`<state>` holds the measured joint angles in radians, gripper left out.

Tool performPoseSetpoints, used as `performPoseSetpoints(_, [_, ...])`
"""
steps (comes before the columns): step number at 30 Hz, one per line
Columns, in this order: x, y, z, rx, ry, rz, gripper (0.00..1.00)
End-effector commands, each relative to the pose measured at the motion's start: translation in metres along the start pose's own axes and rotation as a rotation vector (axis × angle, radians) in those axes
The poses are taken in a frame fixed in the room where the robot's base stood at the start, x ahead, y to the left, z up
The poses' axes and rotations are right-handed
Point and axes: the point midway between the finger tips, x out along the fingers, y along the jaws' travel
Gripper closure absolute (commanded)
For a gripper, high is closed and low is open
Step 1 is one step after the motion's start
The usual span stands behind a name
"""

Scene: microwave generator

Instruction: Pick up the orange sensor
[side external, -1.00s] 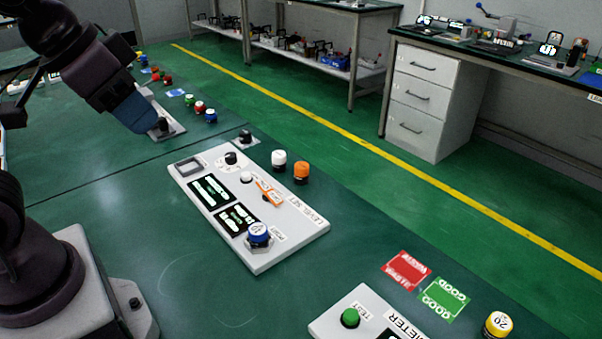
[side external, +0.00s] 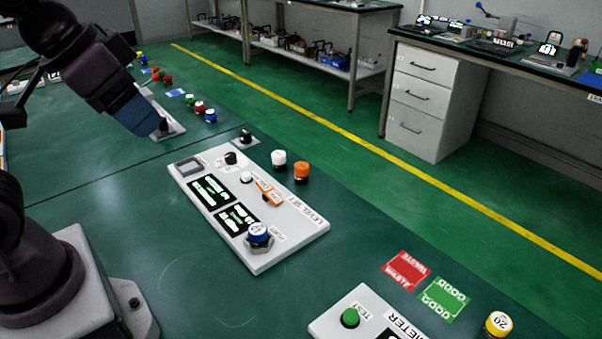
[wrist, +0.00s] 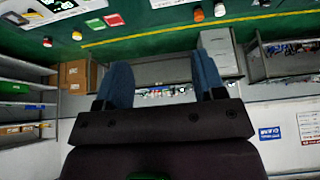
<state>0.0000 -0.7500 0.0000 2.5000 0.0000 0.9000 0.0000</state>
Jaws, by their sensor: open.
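The orange sensor (side external: 302,172) is a short upright cylinder with an orange cap and dark base. It stands on the green table just behind the white panel, right of a white-capped sensor (side external: 279,160). In the wrist view an orange cap (wrist: 197,14) shows small near the top edge, beside the white one. My gripper (side external: 147,122) is raised at the upper left of the side view, well away from the orange sensor. In the wrist view its two blue fingers (wrist: 164,80) are wide apart with nothing between them.
A white panel (side external: 285,247) with displays, an orange lever and a blue-capped sensor (side external: 259,233) lies mid-table. A red mat (side external: 406,270), a green mat (side external: 444,299), a yellow-capped sensor (side external: 498,325) and a meter panel (side external: 346,299) are at lower right. The table edge runs close behind the orange sensor.

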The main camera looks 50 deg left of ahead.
Motion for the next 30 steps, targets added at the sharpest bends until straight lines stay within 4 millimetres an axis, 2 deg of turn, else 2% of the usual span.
performPoseSetpoints(9, [0.001, 0.001, 0.000, 0.004, -0.003, 0.002, 0.28])
performPoseSetpoints(14, [0.021, 0.005, 0.004, 0.023, -0.109, 0.013, 0.28])
performPoseSetpoints(20, [0.070, -0.002, -0.001, 0.157, -0.338, -0.059, 0.28])
performPoseSetpoints(26, [0.127, -0.026, -0.013, 0.443, -0.544, -0.207, 0.28])
performPoseSetpoints(30, [0.172, -0.044, -0.024, 0.702, -0.671, -0.314, 0.28])
